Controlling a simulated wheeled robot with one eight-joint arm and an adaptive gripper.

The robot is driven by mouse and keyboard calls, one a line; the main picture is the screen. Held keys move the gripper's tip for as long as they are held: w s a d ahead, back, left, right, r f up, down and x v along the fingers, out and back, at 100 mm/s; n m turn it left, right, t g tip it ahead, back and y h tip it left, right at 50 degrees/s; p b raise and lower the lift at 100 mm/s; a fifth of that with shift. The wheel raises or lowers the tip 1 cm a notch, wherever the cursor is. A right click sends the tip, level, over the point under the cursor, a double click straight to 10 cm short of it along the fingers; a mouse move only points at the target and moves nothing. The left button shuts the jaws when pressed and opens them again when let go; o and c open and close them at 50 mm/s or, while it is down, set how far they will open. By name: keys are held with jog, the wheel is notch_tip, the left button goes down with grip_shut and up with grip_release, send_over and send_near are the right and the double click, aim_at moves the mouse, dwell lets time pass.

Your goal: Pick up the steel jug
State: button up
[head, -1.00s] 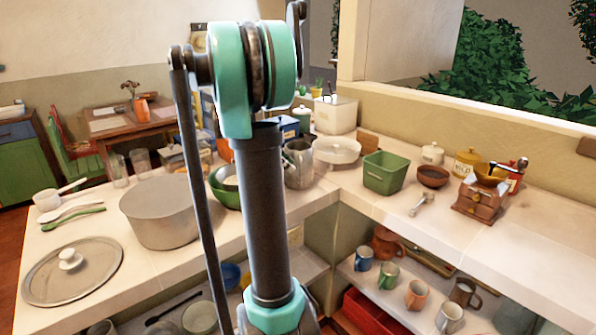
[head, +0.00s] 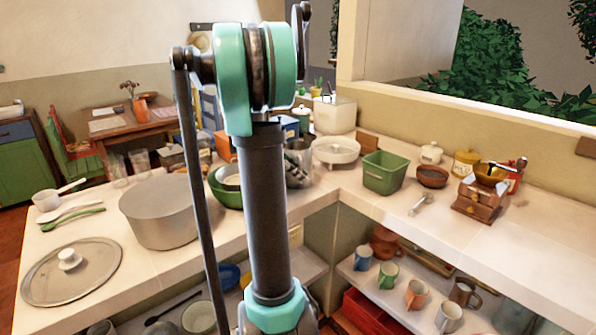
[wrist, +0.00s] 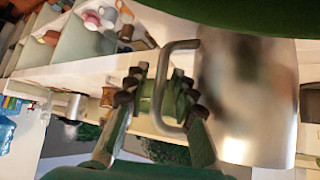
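The steel jug (head: 299,177) stands on the counter near the inner corner, partly hidden behind my arm in the head view. In the wrist view the shiny jug (wrist: 245,100) fills the right side, its looped handle (wrist: 163,85) toward the fingers. My gripper (wrist: 158,92) is open, with one dark-padded finger on each side of the handle. The handle bar lies between the fingertips, with a gap visible on the left. I cannot tell whether a finger touches it. In the head view the gripper is mostly hidden behind my arm.
A large grey pot (head: 160,212) and a green bowl (head: 225,190) stand left of the jug. A white stand (head: 336,151) and a green tub (head: 384,173) are to its right. Mugs (head: 388,276) fill the shelf below. The right counter's front is mostly clear.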

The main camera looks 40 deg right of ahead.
grip_shut()
jog(key=shift+r, duration=0.25)
dwell(0.4)
